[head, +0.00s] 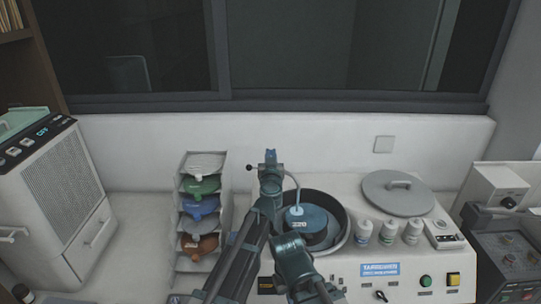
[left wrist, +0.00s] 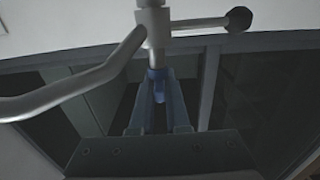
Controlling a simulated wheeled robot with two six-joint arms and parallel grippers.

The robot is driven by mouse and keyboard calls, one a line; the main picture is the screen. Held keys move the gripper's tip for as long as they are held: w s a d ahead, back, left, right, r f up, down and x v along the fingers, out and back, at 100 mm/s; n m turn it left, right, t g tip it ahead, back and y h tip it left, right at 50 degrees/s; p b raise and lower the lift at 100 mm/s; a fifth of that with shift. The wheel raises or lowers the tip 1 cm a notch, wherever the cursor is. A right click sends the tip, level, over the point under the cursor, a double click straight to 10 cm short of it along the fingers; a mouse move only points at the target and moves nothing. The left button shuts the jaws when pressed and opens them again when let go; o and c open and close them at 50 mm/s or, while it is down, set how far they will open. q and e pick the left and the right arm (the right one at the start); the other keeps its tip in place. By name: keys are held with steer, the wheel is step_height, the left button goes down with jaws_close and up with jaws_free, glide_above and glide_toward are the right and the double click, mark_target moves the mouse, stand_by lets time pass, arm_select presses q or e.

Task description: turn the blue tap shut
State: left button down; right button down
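The blue tap (head: 270,152) sits at the top of a thin metal pipe over the round dark basin. In the left wrist view the blue tap (left wrist: 157,76) hangs below the metal fitting, between my fingertips. My left gripper (head: 270,164) is at the tap in the head view and hides part of it. In the left wrist view the left gripper's two fingers (left wrist: 159,92) close in on the blue piece from both sides and appear to touch it.
A side rod with a black knob (left wrist: 239,18) and a curved spout (left wrist: 70,92) stick out from the fitting. A black-rimmed basin (head: 341,215) holds a blue part. A grey lid (head: 398,194), several white bottles (head: 388,233) and a tray rack (head: 188,262) stand around.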

arm_select(q)
steer(key=shift+h, duration=0.3)
steer(key=m+h, duration=0.2)
steer(key=m+g+h, duration=0.1)
steer(key=m+h, duration=0.1)
steer(key=h, duration=0.1)
steer(key=shift+w+a+h, duration=0.1)
steer(key=shift+a+h, duration=0.05)
steer(key=shift+h, duration=0.15)
steer(key=m+g+h, duration=0.2)
steer(key=h, duration=0.1)
steer(key=m+g+h, duration=0.2)
steer(key=m+h, duration=0.1)
steer(key=h, duration=0.1)
steer(key=shift+w+g, duration=0.2)
steer(key=shift+g, duration=0.2)
steer(key=m+g+h, duration=0.2)
steer(key=m+g, duration=0.1)
steer(key=m+g+h, duration=0.2)
steer(key=g, duration=0.2)
steer(key=shift+m, duration=0.4)
steer(key=shift+s+m+g+h, duration=0.1)
steer(key=shift+m+g+h, duration=0.1)
steer(key=shift+m+g, duration=0.8)
steer(key=shift+s+m+g+h, duration=0.15)
steer(key=shift+m+g, duration=0.35)
steer(key=shift+g, duration=1.3)
steer(key=c, duration=0.9)
jaws_free()
